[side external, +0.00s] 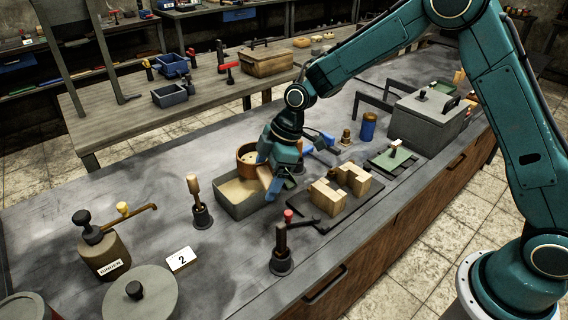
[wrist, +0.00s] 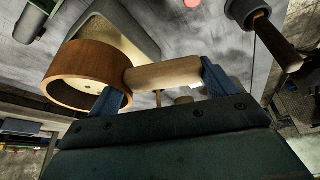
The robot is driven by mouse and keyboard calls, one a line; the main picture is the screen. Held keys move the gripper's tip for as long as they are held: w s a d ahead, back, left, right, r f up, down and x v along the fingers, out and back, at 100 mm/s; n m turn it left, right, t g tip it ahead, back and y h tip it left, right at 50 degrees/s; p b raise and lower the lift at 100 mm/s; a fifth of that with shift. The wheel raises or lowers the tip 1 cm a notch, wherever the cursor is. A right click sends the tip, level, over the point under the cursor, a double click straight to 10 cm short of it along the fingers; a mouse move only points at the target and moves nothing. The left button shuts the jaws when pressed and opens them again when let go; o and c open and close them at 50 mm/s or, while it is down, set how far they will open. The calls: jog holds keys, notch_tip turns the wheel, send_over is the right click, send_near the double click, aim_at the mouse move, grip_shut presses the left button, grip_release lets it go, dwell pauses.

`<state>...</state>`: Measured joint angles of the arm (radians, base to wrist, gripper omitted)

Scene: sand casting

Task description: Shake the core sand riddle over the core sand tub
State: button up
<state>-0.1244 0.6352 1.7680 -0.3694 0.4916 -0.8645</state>
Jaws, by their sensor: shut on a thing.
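The core sand riddle is a round brown wooden sieve (side external: 247,160) with a pale wooden handle. My gripper (side external: 272,182) is shut on the handle, which runs between the blue fingers (wrist: 162,85) in the wrist view. The riddle's ring (wrist: 70,72) shows large at the left there, with a pale mesh inside. The core sand tub (side external: 238,213) is a grey rectangular box with tan sand. The riddle appears above its back right part; the exact height is hard to tell. The tub (wrist: 137,38) also shows beyond the ring in the wrist view. My gripper hides part of its right side.
A dark tray (side external: 322,222) with pale wooden blocks lies just right of the tub. A wooden-handled tool in a holder (side external: 200,215) stands to the left, and a red-tipped tool in a stand (side external: 281,262) in front.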

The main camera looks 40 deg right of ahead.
jog(key=shift+r, duration=0.1)
jog(key=shift+r, duration=2.45)
